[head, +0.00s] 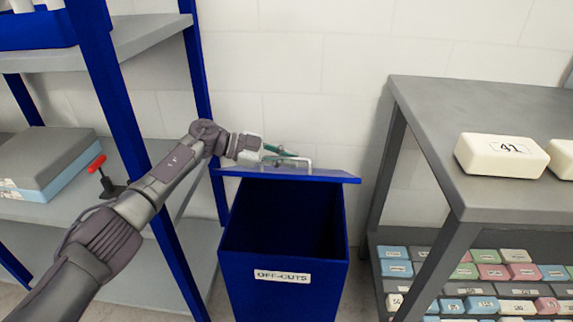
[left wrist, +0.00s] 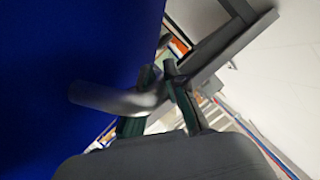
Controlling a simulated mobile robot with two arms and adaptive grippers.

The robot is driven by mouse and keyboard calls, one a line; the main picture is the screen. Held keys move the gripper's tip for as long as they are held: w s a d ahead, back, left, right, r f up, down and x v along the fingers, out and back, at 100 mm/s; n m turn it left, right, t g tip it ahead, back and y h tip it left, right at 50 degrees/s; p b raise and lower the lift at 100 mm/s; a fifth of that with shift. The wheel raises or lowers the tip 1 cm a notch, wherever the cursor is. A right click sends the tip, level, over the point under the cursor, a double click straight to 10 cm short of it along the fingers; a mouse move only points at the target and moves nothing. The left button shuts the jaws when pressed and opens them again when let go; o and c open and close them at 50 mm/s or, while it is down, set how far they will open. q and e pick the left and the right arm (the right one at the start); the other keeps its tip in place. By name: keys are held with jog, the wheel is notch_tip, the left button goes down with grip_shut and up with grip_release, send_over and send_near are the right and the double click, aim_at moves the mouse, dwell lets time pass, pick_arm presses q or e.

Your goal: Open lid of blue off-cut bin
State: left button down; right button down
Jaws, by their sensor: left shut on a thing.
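The blue off-cut bin (head: 283,279) stands on the floor in the middle of the head view, with a white "OFF-CUTS" label on its front. Its blue lid (head: 318,175) is raised at the back, and the dark inside of the bin shows. A pale metal handle (head: 308,163) is on the lid. My left gripper (head: 285,157) is at the lid's handle, shut on it. In the left wrist view, the green-padded fingers (left wrist: 160,97) close around the grey handle (left wrist: 115,99) beside the blue lid surface (left wrist: 75,60). My right gripper is not in view.
A blue-framed shelf (head: 105,85) stands left, holding a grey-and-blue box (head: 45,165) and a red-handled clamp (head: 103,176). A grey bench (head: 440,125) on the right carries a white block marked 41 (head: 500,155). Several coloured blocks lie on its lower shelf.

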pick_arm(q)
jog(key=shift+w+r, duration=0.2)
jog(key=c, duration=1.5)
grip_release()
notch_tip(320, 180, up, 10)
jog(key=shift+f, duration=0.1)
